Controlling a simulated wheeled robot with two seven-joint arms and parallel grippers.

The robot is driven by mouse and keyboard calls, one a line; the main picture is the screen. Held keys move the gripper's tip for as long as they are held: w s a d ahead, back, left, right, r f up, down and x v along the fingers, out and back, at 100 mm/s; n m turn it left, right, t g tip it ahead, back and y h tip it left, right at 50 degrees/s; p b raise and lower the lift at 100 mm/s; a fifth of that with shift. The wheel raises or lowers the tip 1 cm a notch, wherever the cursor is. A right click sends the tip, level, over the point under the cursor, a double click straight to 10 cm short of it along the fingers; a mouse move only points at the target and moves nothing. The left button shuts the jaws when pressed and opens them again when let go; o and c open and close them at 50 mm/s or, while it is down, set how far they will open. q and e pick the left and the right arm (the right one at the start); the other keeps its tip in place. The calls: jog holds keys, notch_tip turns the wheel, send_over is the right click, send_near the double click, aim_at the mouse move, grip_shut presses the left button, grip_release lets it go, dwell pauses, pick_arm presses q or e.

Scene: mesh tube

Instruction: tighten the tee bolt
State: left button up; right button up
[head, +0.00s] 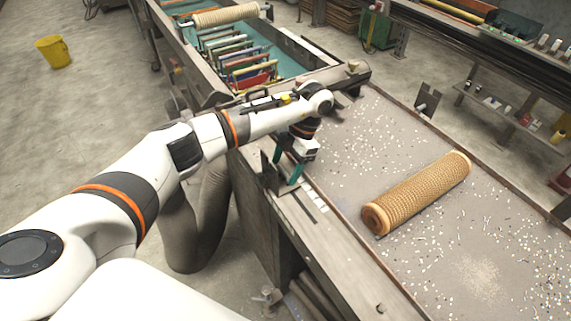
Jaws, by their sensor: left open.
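My left gripper (287,165) points down over the near edge of the bench, its teal fingers apart with nothing seen between them. A grey metal bracket (272,182) stands at the bench edge right by the fingers, partly hidden by them. I cannot clearly make out a tee bolt there; the gripper may cover it. A brown mesh tube (418,192) lies on the speckled bench top (470,265), to the right of the gripper and apart from it. My right gripper is not in view.
A second bracket (428,97) stands at the bench's far edge. A tray section with coloured racks (245,62) and a pale roll (225,15) lies at the back. Shelves (500,105) stand at right. A yellow bucket (54,51) is on the floor.

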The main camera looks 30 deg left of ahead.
pick_arm(q)
jog(key=shift+s+a+f, duration=0.1)
jog(key=shift+f, duration=0.15)
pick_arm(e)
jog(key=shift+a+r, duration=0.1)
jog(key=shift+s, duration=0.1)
pick_arm(q)
jog(key=c, duration=1)
jog(key=shift+f+m+t+y+b, duration=0.15)
jog(key=shift+m+t+y+b, duration=0.4)
jog(key=shift+m+b, duration=1.2)
jog(key=m+b, duration=0.1)
jog(key=m, duration=0.1)
jog(key=shift+m+t+y+b, duration=0.35)
jog(key=shift+b, duration=0.05)
jog(key=shift+s+m+b, duration=0.1)
jog(key=shift+m+b, duration=0.3)
jog(key=shift+m, duration=0.2)
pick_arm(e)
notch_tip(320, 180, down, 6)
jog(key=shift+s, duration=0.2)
pick_arm(q)
jog(key=shift+r, duration=0.2)
